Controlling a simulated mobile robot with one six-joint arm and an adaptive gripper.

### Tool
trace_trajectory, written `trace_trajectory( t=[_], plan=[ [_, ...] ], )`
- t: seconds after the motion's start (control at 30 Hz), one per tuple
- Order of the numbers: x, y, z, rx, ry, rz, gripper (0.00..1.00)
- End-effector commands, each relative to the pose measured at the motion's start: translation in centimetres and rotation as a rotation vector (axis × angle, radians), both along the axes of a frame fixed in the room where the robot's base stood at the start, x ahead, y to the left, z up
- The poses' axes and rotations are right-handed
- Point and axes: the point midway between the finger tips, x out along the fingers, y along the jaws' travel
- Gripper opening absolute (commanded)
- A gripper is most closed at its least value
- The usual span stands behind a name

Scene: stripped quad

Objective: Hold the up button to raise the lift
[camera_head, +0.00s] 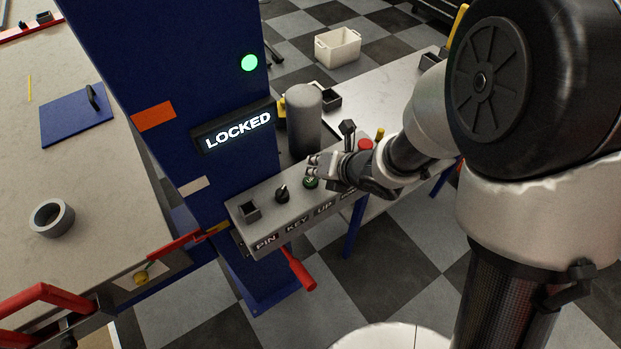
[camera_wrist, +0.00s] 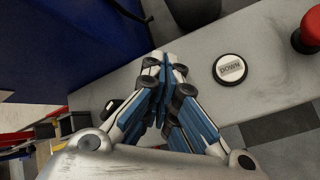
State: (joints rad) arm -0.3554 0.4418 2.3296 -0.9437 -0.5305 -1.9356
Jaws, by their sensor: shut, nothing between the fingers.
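The green up button (camera_head: 310,183) sits on the sloped grey control box (camera_head: 240,222), above its UP label. My gripper (camera_head: 314,163) is shut and empty, with its fingertips just above and beside the green button in the head view. I cannot tell whether they touch it. In the wrist view the shut fingertips (camera_wrist: 165,66) hang over the box and the green button is hidden behind them. The white down button (camera_wrist: 230,69) lies to their right. A lit display (camera_head: 238,132) on the blue post reads LOCKED.
A black key knob (camera_head: 282,194) stands left of the green button, and a square PIN socket (camera_head: 250,210) is farther left. A red mushroom button (camera_wrist: 312,32) is right of the down button. A grey cylinder (camera_head: 303,120) stands behind the box. A green lamp (camera_head: 249,62) is lit.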

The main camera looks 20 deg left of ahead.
Motion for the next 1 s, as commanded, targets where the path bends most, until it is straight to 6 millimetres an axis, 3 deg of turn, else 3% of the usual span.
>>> trace_trajectory(
  t=[1.0],
  plan=[
    [0.01, 0.01, -0.89, 0.000, 0.000, 0.000, 0.00]
  ],
)
